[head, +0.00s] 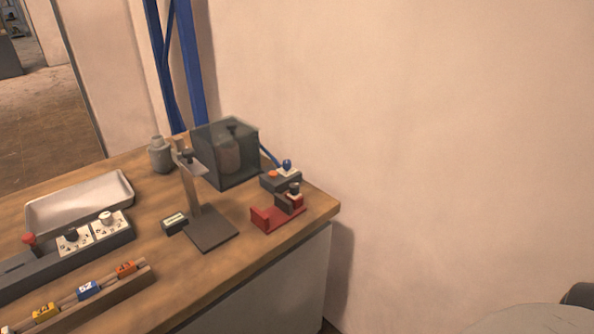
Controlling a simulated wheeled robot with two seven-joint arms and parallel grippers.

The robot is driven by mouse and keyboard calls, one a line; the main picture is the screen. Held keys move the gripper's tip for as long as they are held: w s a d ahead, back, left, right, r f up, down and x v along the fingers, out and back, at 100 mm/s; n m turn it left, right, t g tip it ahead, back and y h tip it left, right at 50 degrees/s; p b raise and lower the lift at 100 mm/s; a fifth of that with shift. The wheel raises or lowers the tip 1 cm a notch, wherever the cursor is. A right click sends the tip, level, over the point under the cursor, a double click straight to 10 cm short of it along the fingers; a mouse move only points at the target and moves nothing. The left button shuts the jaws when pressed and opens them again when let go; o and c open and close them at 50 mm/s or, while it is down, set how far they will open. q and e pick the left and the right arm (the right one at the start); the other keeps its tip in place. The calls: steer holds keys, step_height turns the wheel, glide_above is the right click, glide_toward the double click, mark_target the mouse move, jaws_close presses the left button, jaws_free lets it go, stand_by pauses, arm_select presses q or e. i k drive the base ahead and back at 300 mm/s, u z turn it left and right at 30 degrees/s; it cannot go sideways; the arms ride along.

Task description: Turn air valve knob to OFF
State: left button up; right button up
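A grey control strip (50,259) lies at the front left of the wooden bench. It carries a red button (29,240) and two white dial plates, one with a black knob (72,236) and one with a white knob (106,218). A small grey box (272,182) near the bench's right end carries a blue round knob (287,164) and an orange part; a blue hose runs behind it. I cannot read any label, so I cannot tell which knob is the air valve or how it is set. Neither of my grippers is in view.
A dark see-through chamber (226,155) stands at the back, beside a grey bottle (160,155). A stand (210,232), a red bracket (268,220), a white tray (80,202) and a rack (90,300) with coloured blocks share the bench (155,250). Wall lies behind and right.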

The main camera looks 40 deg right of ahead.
mark_target(287, 165)
steer(key=u, duration=0.15)
steer(key=k, duration=0.25)
steer(key=z, duration=1.15)
steer(key=i, duration=0.55)
steer(key=u, duration=1)
